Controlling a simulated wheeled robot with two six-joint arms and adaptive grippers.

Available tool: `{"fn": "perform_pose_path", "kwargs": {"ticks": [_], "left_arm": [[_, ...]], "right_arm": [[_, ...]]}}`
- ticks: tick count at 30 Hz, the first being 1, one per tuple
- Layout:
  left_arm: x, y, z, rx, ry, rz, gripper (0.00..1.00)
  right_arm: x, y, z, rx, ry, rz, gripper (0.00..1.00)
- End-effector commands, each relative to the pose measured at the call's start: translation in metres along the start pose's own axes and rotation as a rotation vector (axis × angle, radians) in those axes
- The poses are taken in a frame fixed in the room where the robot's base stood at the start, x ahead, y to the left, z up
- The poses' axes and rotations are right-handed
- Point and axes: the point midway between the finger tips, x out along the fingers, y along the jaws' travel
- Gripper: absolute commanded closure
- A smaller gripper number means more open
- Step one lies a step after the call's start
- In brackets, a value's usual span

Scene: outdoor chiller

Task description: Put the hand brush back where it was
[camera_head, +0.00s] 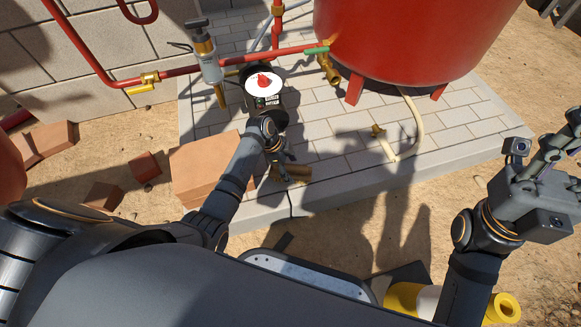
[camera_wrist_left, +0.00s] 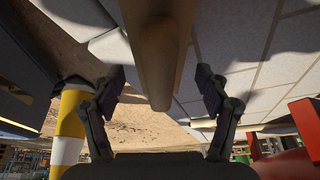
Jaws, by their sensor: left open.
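A tan wooden piece, which looks like the hand brush (camera_head: 296,172), lies on the paved slab near its front edge in the head view, partly hidden by my left gripper (camera_head: 281,160). In the left wrist view the brush (camera_wrist_left: 160,55) runs down from the top edge between the two fingers of my left gripper (camera_wrist_left: 160,82). The fingers are open, with a gap on each side of the wood. I cannot make out any bristles. My right gripper (camera_head: 562,150) is at the right edge in the head view, away from the brush; its finger opening is unclear.
A red tank (camera_head: 410,35) stands on the paved slab (camera_head: 345,160), with red pipes (camera_head: 180,71) and a valve behind. A white dial (camera_head: 264,83) is beyond my left gripper. Terracotta blocks (camera_head: 205,165) lie left. A yellow-and-white cylinder (camera_head: 405,298) is at the front right.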

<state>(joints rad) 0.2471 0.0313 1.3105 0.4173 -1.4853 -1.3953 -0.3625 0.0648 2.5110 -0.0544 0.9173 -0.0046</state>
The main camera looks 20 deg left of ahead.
Motion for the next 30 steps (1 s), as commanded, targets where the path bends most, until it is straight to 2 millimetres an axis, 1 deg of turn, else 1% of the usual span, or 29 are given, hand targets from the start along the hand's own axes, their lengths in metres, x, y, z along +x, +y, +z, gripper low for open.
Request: {"fn": "perform_pose_path", "kwargs": {"ticks": [5, 7, 8, 15, 18, 21, 24, 30], "left_arm": [[-0.003, 0.0, -0.001, 0.001, 0.0, -0.001, 0.25], [-0.012, 0.0, -0.002, 0.0, -0.001, -0.001, 0.25], [-0.018, 0.0, -0.002, 0.0, -0.001, -0.001, 0.25], [-0.079, -0.001, -0.003, 0.0, -0.002, -0.003, 0.25], [-0.1, -0.001, -0.003, 0.001, -0.002, -0.002, 0.25], [-0.114, 0.0, -0.002, 0.0, -0.001, -0.001, 0.25], [-0.121, 0.0, -0.001, -0.001, -0.001, 0.0, 0.25], [-0.123, 0.0, -0.001, 0.0, 0.001, 0.001, 0.25]], "right_arm": [[0.001, 0.0, 0.0, 0.0, 0.0, 0.001, 0.6], [0.007, 0.001, 0.0, 0.001, -0.001, 0.003, 0.6], [0.011, 0.002, 0.0, 0.002, -0.002, 0.004, 0.6], [0.046, 0.008, -0.005, 0.021, 0.006, 0.011, 0.6], [0.055, 0.009, -0.006, 0.03, 0.007, 0.011, 0.6], [0.06, 0.009, -0.006, 0.04, 0.003, 0.003, 0.6], [0.062, 0.008, -0.005, 0.044, -0.006, -0.002, 0.6], [0.059, 0.008, -0.002, 0.046, -0.019, -0.001, 0.6]]}}
